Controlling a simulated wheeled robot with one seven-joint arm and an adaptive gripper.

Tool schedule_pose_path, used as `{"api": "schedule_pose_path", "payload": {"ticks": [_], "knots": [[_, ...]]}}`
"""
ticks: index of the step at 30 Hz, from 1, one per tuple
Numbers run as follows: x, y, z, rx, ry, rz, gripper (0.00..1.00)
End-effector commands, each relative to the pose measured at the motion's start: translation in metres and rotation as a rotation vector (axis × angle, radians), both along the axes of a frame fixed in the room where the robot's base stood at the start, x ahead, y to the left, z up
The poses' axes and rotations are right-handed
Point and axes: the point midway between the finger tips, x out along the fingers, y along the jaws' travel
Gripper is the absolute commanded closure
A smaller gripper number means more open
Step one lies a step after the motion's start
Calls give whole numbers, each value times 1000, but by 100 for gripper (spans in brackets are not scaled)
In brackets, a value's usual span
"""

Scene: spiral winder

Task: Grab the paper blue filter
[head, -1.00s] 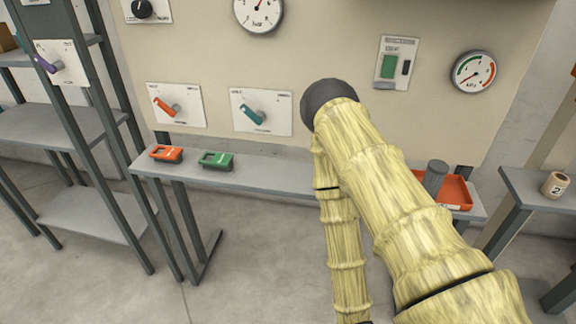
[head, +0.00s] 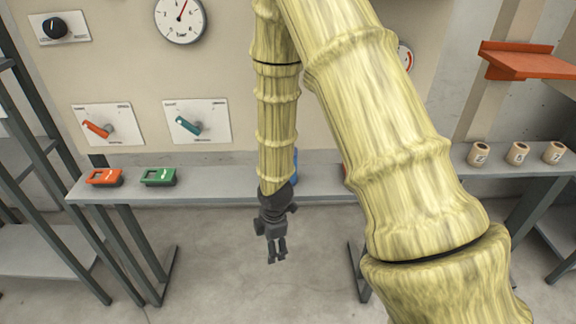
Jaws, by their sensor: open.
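My gripper (head: 276,260) hangs at the end of my yellow arm, pointing down in front of the grey shelf, with its dark fingers apart and nothing visible between them. A sliver of a blue object (head: 295,166) shows on the shelf just right of my forearm. Most of it is hidden behind the arm, so I cannot tell whether it is the paper blue filter. My gripper is lower than this blue object and slightly left of it in the picture.
A grey shelf (head: 222,186) runs along the wall panel. An orange device (head: 104,177) and a green device (head: 158,176) sit on its left part. Several small numbered cylinders stand on the right shelf (head: 540,180), below an orange wall ledge (head: 520,62). My upper arm hides the middle right.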

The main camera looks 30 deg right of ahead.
Motion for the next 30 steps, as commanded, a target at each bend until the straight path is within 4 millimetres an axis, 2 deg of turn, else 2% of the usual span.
{"api": "schedule_pose_path", "payload": {"ticks": [1, 5, 9, 15, 18, 21, 24, 30], "knots": [[16, -9, 22, -26, -21, 78, 23], [45, -31, 70, -107, -47, 289, 23], [72, -59, 127, -213, -63, 503, 23], [98, -98, 204, -368, -59, 755, 23], [105, -112, 230, -425, -48, 833, 23], [108, -121, 247, -460, -39, 881, 23], [110, -126, 252, -476, -34, 904, 23], [115, -132, 235, -479, -29, 909, 23]]}}
